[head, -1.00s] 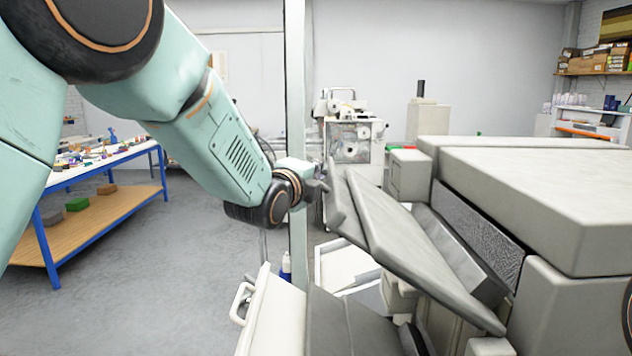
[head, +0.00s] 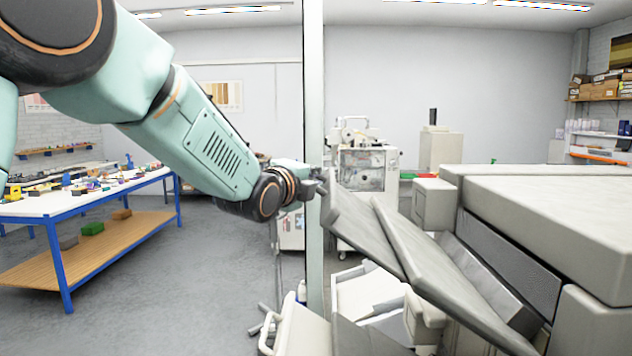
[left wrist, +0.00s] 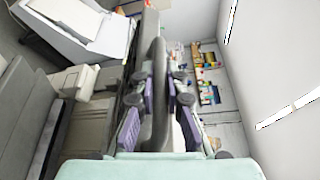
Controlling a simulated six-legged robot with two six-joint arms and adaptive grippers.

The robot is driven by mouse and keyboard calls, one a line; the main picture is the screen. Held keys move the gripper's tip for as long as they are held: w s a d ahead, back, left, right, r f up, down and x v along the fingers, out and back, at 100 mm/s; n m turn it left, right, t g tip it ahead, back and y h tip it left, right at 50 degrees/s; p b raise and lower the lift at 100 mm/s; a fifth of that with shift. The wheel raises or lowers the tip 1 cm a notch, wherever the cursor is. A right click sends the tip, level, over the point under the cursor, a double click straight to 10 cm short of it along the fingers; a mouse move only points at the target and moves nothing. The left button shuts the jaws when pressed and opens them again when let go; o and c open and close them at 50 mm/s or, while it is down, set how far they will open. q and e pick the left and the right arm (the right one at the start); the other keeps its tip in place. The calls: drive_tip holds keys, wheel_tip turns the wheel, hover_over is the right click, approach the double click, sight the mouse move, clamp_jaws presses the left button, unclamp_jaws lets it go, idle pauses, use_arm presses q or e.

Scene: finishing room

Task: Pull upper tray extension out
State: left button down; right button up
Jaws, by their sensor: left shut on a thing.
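The upper tray extension (head: 352,226) is a grey sloping panel on the left side of the large pale machine. It sticks out at the upper left end of the grey upper tray (head: 440,265), whose lower right end meets the machine. My left gripper (head: 318,184) is at the extension's raised outer end. In the left wrist view its two fingers (left wrist: 159,125) are on either side of a dark grey panel edge (left wrist: 155,75), shut on it. The fingertips are small and partly hidden in the head view. My right gripper is not in view.
A pale upright post (head: 313,130) stands behind my left gripper. Below the upper tray is an open white lower part with a handle (head: 275,330). A blue-framed workbench (head: 85,205) stands at the left, with free grey floor (head: 200,290) between.

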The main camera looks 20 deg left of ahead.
use_arm(q)
drive_tip(key=shift+a+r, duration=0.15)
drive_tip(key=shift+r, duration=0.2)
drive_tip(key=c, duration=1.8)
unclamp_jaws()
drive_tip(key=o, duration=0.4)
drive_tip(key=shift+a+f, duration=0.15)
drive_tip(key=shift+a, duration=0.3)
drive_tip(key=shift+o, duration=0.2)
drive_tip(key=shift+s+d, duration=0.2)
drive_tip(key=shift+d, duration=0.25)
drive_tip(key=shift+s, duration=0.3)
drive_tip(key=s+a, duration=0.1)
drive_tip(key=s, duration=0.5)
drive_tip(key=shift+s+a+r, duration=0.25)
drive_tip(key=shift+a, duration=0.05)
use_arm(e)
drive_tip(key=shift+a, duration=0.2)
use_arm(q)
drive_tip(key=shift+s+d, duration=0.1)
drive_tip(key=shift+s, duration=0.05)
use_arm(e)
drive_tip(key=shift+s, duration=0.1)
